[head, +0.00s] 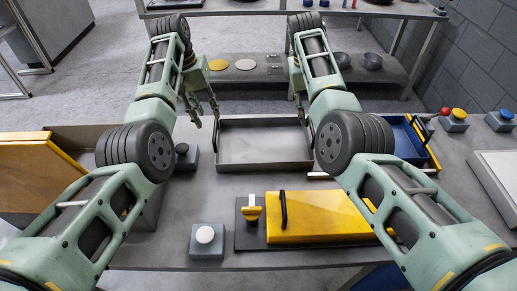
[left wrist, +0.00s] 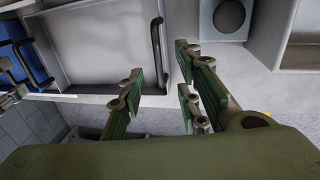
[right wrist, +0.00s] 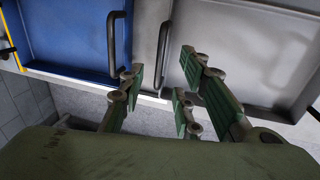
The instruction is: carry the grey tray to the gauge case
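The grey tray (head: 265,150) lies flat and empty on the workbench, in the middle of the head view. A dark bar handle stands at each short end. My left gripper (head: 206,112) is open above the tray's left end; in the left wrist view the tray's handle (left wrist: 157,50) lines up with the gap between its fingers. My right gripper (head: 302,108) is above the right end; in the right wrist view it is open, with the other tray handle (right wrist: 163,50) in line with its gap. Neither visibly grips anything. I cannot tell which yellow-lidded case is the gauge case.
A yellow-lidded case (head: 320,215) lies at the front; another yellow panel (head: 40,170) stands tilted at left. A blue tray (right wrist: 70,35) sits close right of the grey tray. A dark-button box (head: 186,157) stands left of it, and a white-button box (head: 206,240) in front.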

